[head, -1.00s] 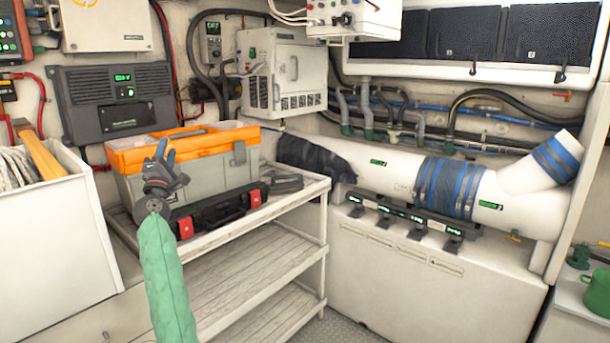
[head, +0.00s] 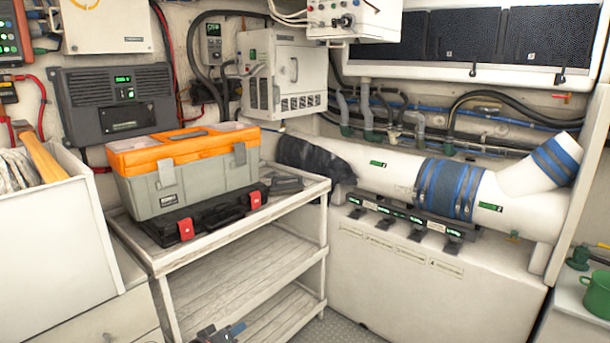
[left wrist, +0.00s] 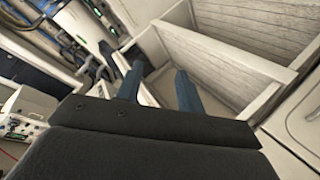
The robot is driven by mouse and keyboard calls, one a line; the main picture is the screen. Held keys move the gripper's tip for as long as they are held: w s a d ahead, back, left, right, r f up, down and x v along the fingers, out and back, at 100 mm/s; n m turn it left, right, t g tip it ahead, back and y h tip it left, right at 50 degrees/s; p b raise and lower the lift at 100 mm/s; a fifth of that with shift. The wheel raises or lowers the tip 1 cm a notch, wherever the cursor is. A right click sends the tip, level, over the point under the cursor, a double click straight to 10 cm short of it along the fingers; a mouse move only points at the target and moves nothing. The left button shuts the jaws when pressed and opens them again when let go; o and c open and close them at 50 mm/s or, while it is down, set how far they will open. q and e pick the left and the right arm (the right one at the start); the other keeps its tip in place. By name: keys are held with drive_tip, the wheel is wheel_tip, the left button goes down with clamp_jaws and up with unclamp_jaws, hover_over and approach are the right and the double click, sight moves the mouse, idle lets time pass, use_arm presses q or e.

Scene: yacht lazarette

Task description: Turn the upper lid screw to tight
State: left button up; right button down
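I cannot make out a lid screw for certain in either view. A pale box with a flat cover (head: 105,27) is on the wall at the top left, cut off by the frame. A white cabinet (head: 285,70) with a handle and vents is on the back wall. My left gripper (head: 222,332) is low at the bottom edge of the head view, in front of the slatted shelf unit and mostly cut off. In the left wrist view its two blue-grey fingers (left wrist: 160,88) stand apart with nothing between them. My right gripper is not in view.
An orange and grey toolbox (head: 190,165) and a black case (head: 215,215) stand on the white slatted shelf unit (head: 240,285). A white bin (head: 55,260) with rope stands left. A white pipe with a blue-banded sleeve (head: 450,187) runs along the right.

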use_arm(q)
drive_tip(key=s+d+f+m+g+y, duration=0.1)
drive_tip(key=s+f, duration=0.4)
drive_tip(key=s, duration=0.8)
drive_tip(key=s+d+f+m+g+y, duration=0.1)
drive_tip(key=s+f+g, duration=0.4)
drive_tip(key=s, duration=0.8)
drive_tip(key=s+d+f+m+g+y, duration=0.1)
drive_tip(key=s+d+f+m+g, duration=0.2)
drive_tip(key=s, duration=1)
drive_tip(key=shift+s+d+f+m+g, duration=0.2)
drive_tip(key=shift+s+f+m+g, duration=0.25)
drive_tip(key=shift+f+m, duration=0.35)
drive_tip(key=shift+w+f, duration=0.1)
drive_tip(key=shift+f, duration=0.05)
